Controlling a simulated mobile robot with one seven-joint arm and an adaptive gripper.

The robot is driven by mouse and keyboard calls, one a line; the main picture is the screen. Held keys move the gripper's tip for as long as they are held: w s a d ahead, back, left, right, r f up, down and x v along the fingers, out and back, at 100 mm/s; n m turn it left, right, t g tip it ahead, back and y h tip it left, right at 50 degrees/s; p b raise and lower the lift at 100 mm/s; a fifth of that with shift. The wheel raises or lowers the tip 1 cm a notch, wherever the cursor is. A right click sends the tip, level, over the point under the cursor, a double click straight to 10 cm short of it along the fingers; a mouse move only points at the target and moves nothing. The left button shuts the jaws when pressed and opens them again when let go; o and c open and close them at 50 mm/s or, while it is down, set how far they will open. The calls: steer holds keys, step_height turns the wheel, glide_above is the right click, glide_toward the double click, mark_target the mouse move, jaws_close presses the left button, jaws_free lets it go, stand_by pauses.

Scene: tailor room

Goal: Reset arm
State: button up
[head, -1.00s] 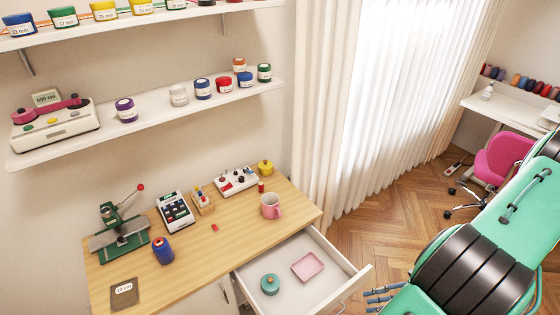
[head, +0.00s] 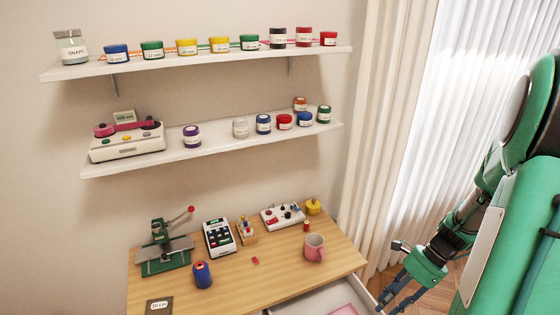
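My green arm fills the right side of the head view. My gripper (head: 393,293) is at its lower end, dark-fingered and pointing down-left. It hangs just right of the open drawer (head: 312,300), in front of the curtain and floor. I see nothing held between its fingers, but the angle does not show how far apart they are.
A wooden desk (head: 240,283) holds a green press (head: 163,250), a blue spool (head: 202,275), a calculator-like device (head: 218,238) and a pink mug (head: 314,247). Two wall shelves (head: 210,146) carry jars and a scale. A white curtain (head: 385,130) hangs right of the desk.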

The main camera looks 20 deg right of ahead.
steer(key=w+a+r+n+h, duration=0.2)
steer(key=w+a+r+n, duration=0.1)
steer(key=a+r+n, duration=0.35)
steer(key=w+a+r+n+h, duration=0.2)
steer(key=w+a+r+n, duration=0.1)
steer(key=a+r+n, duration=0.4)
steer(key=s+a+r+n+t+h, duration=0.1)
steer(key=s+a+r+n+t, duration=0.1)
steer(key=a+r+n, duration=0.3)
steer(key=s+a+r+n+t+h, duration=0.1)
steer(key=a+r+n, duration=0.3)
steer(key=a+r, duration=0.4)
steer(key=shift+s+a+r+n+t, duration=0.15)
steer(key=shift+s+r+n+t, duration=0.25)
steer(key=shift+t, duration=0.5)
steer(key=shift+f, duration=0.1)
step_height(320, 180, down, 11)
steer(key=b, duration=1)
steer(key=shift+r+b, duration=0.2)
steer(key=shift+b, duration=0.2)
